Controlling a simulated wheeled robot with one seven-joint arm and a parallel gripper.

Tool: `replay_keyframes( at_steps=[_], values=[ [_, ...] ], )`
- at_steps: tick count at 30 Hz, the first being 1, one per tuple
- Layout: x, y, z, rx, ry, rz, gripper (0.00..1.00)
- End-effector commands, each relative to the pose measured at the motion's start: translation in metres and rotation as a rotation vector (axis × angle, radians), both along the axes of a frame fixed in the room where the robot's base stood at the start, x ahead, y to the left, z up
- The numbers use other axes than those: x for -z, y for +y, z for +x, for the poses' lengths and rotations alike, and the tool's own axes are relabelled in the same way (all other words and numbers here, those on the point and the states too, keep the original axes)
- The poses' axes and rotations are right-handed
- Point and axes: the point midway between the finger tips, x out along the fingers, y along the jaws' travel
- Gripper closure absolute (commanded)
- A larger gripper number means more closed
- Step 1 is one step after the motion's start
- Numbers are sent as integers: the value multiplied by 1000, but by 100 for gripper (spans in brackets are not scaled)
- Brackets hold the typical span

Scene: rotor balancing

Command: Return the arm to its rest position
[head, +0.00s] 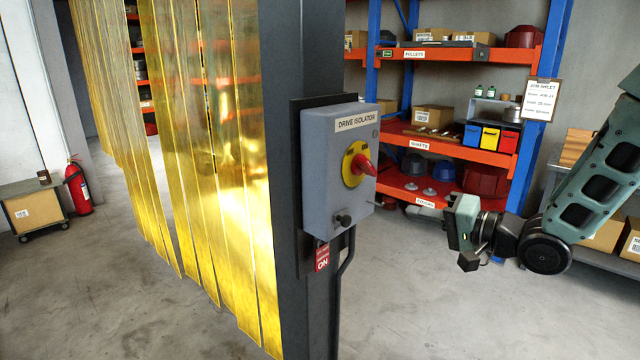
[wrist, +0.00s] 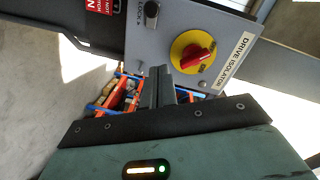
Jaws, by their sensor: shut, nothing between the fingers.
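My gripper (head: 412,209) is to the right of the grey drive isolator box (head: 322,170) in the head view, with a gap between them. Its fingers point left toward the box. In the wrist view the dark fingers (wrist: 157,82) are shut together with nothing between them. The isolator's red handle (head: 363,165) sits on a yellow disc, and it also shows in the wrist view (wrist: 196,58). A black knob (head: 344,220) is low on the box. My green arm (head: 595,165) reaches in from the right edge.
The box is fixed to a dark post (head: 290,60), with a red tag (head: 322,257) hanging below it. A yellow strip curtain (head: 205,150) hangs at left. Orange and blue shelving (head: 455,55) with bins stands behind my gripper. Open floor (head: 440,310) lies below it.

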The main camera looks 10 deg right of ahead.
Motion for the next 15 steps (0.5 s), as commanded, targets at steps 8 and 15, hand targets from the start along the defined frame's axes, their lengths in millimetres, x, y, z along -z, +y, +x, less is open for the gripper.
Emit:
replay_keyframes(
  at_steps=[8,15],
  values=[
    [28,56,-7,-29,81,-438,100],
    [53,104,-70,-191,224,-930,100]
  ],
)
